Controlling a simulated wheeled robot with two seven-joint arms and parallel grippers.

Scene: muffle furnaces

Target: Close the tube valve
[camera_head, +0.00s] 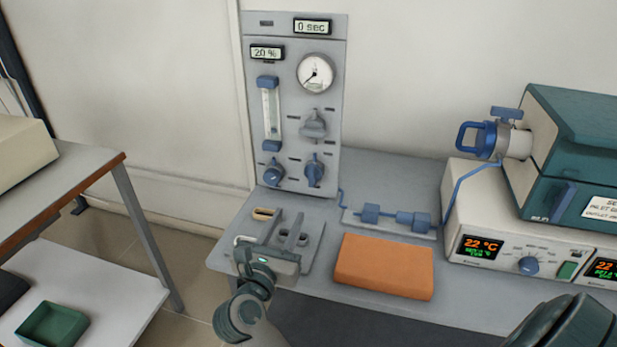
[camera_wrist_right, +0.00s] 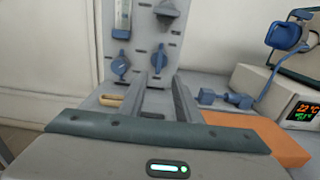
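The tall grey gas panel (camera_head: 285,180) carries a grey valve knob (camera_head: 313,124) and two blue knobs, the left one (camera_head: 273,173) and the right one (camera_head: 314,170). The tube end (camera_head: 517,143) at right has a blue handle and a small blue valve (camera_head: 507,113) on top. I cannot tell which is the tube valve. My right gripper (camera_head: 287,215) is in front of and below the panel. Its two fingers stand apart with nothing between them in the right wrist view (camera_wrist_right: 169,78). It touches no knob. My left gripper is not in view.
An orange block (camera_head: 385,264) lies on the grey bench (camera_head: 228,252), right of my gripper. Blue fittings (camera_head: 395,217) and a blue hose lie behind it. The furnace controller (camera_head: 500,255) stands at right. A side table (camera_head: 75,180) and green tray (camera_head: 52,325) are at left.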

